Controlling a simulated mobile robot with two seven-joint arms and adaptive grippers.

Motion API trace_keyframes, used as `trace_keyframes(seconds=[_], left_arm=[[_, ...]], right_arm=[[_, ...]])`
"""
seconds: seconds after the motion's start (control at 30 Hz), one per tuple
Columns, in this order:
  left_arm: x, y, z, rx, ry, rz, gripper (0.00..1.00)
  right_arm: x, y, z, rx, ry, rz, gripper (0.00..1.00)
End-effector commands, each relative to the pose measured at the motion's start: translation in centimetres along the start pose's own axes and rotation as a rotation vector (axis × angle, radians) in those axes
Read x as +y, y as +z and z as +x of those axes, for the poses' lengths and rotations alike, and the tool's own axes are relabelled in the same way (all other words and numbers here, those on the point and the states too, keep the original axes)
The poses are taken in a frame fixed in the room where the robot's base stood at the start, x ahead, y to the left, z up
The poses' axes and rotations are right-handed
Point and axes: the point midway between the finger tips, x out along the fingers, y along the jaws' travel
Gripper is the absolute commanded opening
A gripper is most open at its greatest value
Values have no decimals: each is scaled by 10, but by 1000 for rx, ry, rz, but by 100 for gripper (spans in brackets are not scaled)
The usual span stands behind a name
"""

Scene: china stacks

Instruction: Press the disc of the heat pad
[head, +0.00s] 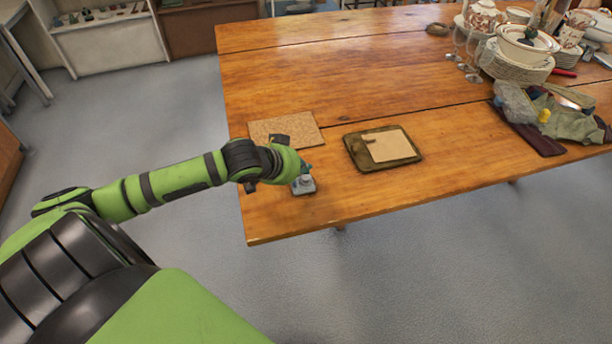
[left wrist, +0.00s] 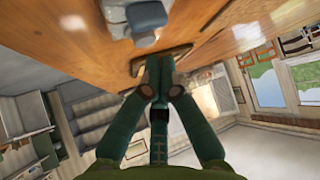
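A small grey-blue object (head: 303,187) with a pale raised part stands near the left front corner of the wooden table; I cannot tell for sure that it is the heat pad. It also shows in the left wrist view (left wrist: 118,18), at the top, beside the fingertips. My left gripper (head: 306,168) is just over and behind it in the head view. In the left wrist view my left gripper (left wrist: 158,72) has its fingertips together, with nothing clearly between them. Whether the fingers touch the object is unclear. No separate disc can be made out. My right gripper is not in view.
A cork mat (head: 262,132) lies behind the left gripper. A dark tray (head: 412,158) holding a flat tan piece (head: 388,145) lies to the right. Stacked plates (head: 515,68), glasses (head: 473,52) and cloths (head: 570,124) crowd the far right. The table's middle is clear.

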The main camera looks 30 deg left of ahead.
Motion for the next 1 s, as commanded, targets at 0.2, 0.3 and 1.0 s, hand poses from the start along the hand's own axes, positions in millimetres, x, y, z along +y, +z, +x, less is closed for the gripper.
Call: trace_keyframes(seconds=[0.2,0.3,1.0], left_arm=[[0,0,0,0,0,0,0],[0,0,0,0,0,0,0],[0,7,6,0,0,0,0]], right_arm=[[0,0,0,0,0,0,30],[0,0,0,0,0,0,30],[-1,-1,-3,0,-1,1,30]])
